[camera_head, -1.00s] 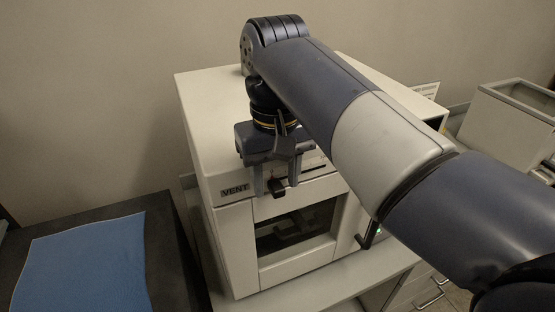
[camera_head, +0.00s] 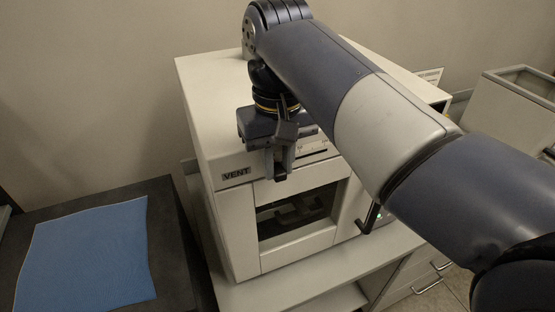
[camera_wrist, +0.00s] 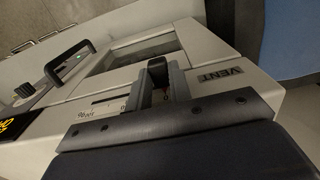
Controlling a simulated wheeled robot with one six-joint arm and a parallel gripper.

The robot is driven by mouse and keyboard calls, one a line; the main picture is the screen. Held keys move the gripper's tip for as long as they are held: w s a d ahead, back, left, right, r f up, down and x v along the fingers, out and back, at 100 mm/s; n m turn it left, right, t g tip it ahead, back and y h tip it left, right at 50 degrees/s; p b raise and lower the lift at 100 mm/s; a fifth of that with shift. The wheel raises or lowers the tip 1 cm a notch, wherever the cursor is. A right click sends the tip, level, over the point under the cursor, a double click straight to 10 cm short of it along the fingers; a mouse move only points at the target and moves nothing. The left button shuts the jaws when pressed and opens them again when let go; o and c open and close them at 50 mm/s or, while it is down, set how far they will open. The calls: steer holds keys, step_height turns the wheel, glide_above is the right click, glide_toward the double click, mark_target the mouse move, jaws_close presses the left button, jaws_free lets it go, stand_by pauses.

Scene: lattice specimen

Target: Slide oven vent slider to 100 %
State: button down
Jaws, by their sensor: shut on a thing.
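The oven is a pale box (camera_head: 218,112) with a VENT label (camera_head: 236,174) at the left of its front strip. The black vent slider knob (camera_wrist: 157,70) sits between my two fingers in the wrist view, near the VENT label (camera_wrist: 220,76). My gripper (camera_head: 279,172) reaches down from above at the oven's front and is shut on the knob. In the wrist view the gripper (camera_wrist: 159,88) has a finger on each side of the knob. A printed scale strip with a "100%" mark (camera_wrist: 85,114) lies to the left there. The fingers hide most of the knob in the head view.
A blue cloth (camera_head: 85,252) lies on a dark table to the left. Another pale box (camera_head: 505,115) stands at the right. Drawers are below the counter.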

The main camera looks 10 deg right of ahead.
steer(key=w+d+p, duration=0.2)
steer(key=d, duration=0.7)
steer(key=shift+w+d, duration=0.3)
steer(key=shift+w, duration=0.1)
steer(key=c, duration=1.2)
jaws_free()
steer(key=shift+r+p, duration=0.85)
steer(key=shift+r, duration=2.15)
step_height(320, 180, up, 7)
steer(key=shift+r, duration=0.2)
